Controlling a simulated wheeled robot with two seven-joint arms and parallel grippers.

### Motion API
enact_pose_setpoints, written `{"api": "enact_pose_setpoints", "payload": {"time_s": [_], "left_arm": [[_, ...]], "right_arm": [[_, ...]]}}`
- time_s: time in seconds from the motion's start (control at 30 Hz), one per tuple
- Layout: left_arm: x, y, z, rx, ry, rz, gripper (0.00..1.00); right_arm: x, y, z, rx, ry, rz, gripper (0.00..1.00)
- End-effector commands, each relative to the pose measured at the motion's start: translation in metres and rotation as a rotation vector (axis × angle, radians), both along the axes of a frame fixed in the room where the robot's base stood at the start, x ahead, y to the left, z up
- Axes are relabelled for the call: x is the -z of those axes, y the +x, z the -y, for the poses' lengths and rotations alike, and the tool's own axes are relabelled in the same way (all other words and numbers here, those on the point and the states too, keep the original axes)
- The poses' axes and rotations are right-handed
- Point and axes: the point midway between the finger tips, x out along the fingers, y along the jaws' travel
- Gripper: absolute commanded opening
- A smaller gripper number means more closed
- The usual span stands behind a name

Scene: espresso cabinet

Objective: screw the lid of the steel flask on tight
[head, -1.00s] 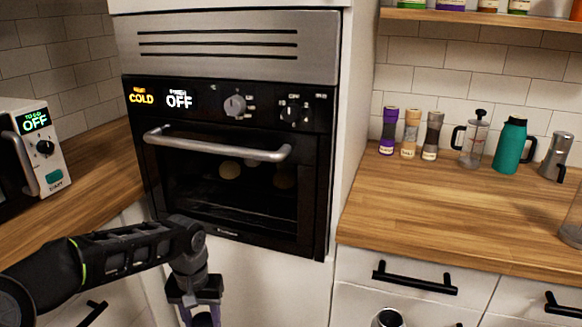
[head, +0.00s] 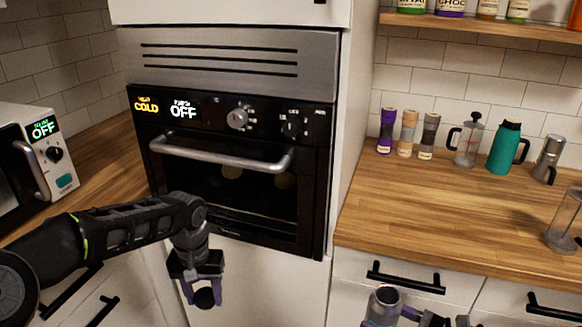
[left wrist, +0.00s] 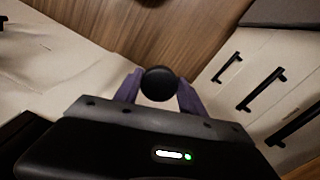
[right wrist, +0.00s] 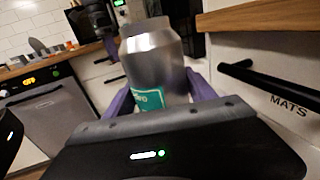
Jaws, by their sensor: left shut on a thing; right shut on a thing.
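My left gripper (head: 206,294) is shut on a round black lid (head: 205,298), held in front of the cabinet below the oven. The lid also shows between the purple fingers in the left wrist view (left wrist: 159,83). My right gripper (right wrist: 163,92) is shut on the steel flask (right wrist: 152,55), a silver cylinder with a teal label. In the head view the flask (head: 385,304) is roughly upright, with its dark open mouth facing up, in front of the drawers. The lid and the flask are well apart, the lid to the left. The flask's lower part is hidden by the gripper.
The wooden counter (head: 430,215) and its drawer handle (head: 405,277) are close behind the flask. The oven (head: 230,150) stands behind my left arm. A teal jug (head: 503,148) and several jars are at the back of the counter. Free air lies between the grippers.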

Motion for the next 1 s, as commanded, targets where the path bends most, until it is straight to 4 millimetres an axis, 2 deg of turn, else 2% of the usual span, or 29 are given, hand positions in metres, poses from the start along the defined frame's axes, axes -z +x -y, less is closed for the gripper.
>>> {"api": "enact_pose_setpoints", "payload": {"time_s": [0.03,0.67,0.87,1.0], "left_arm": [[-0.004,0.000,0.000,0.000,0.000,-0.001,0.09],[-0.003,0.000,0.000,0.000,0.000,0.000,0.09],[-0.003,0.000,0.000,0.000,0.000,0.000,0.09],[-0.003,0.000,0.000,0.000,0.000,0.000,0.09]], "right_arm": [[-0.005,0.000,0.000,-0.001,0.002,0.001,0.00],[-0.003,0.000,-0.002,-0.007,0.001,0.002,0.00],[-0.001,0.003,-0.019,-0.082,0.002,0.004,0.00],[0.002,0.007,-0.045,-0.197,0.002,0.005,0.00]]}}
